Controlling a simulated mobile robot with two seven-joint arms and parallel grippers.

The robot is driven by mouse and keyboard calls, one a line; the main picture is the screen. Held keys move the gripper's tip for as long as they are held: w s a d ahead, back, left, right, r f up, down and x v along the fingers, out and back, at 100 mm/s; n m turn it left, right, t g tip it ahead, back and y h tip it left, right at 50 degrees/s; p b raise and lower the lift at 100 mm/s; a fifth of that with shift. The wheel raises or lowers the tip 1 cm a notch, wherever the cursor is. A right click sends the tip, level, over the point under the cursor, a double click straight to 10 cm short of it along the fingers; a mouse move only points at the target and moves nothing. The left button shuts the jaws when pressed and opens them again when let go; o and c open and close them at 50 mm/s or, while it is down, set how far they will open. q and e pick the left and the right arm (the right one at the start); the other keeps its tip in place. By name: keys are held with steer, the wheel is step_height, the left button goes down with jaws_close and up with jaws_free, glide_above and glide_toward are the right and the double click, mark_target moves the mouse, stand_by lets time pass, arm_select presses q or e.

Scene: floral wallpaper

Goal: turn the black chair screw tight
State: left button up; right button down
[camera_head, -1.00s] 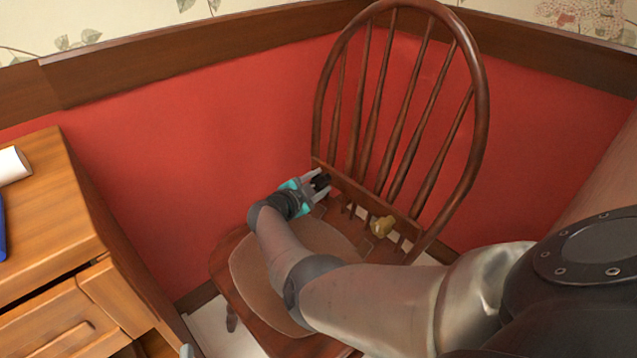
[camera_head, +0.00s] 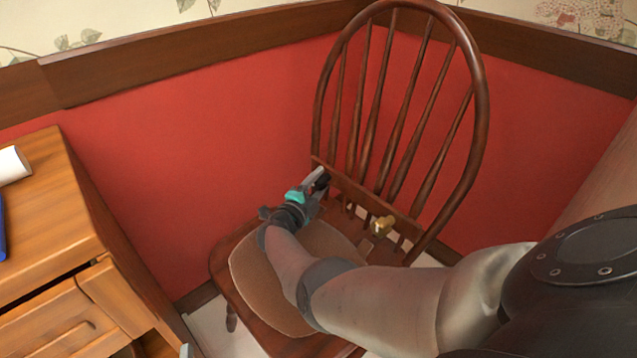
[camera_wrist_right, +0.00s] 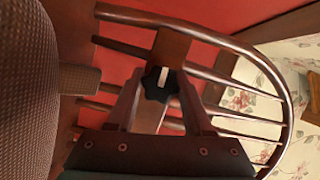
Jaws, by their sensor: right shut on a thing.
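The black chair screw (camera_head: 322,181) is a dark lobed knob at the left lower end of the chair's backrest. It also shows in the right wrist view (camera_wrist_right: 157,84), with a pale stripe across it. My right gripper (camera_head: 318,180) is at the knob, its fingers on either side and shut on it. In the right wrist view the two fingers (camera_wrist_right: 160,100) flank the knob. The wooden chair (camera_head: 478,95) has a round spindle back and a brown seat pad (camera_head: 255,270).
A gold-coloured knob (camera_head: 384,223) sits on the backrest's lower rail, right of the black screw. A wooden drawer desk (camera_head: 75,215) stands at the left with a white roll (camera_head: 12,165) on it. Red walls close in behind the chair.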

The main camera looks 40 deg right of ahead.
steer(key=shift+m, duration=0.3)
steer(key=shift+c, duration=1.5)
jaws_free()
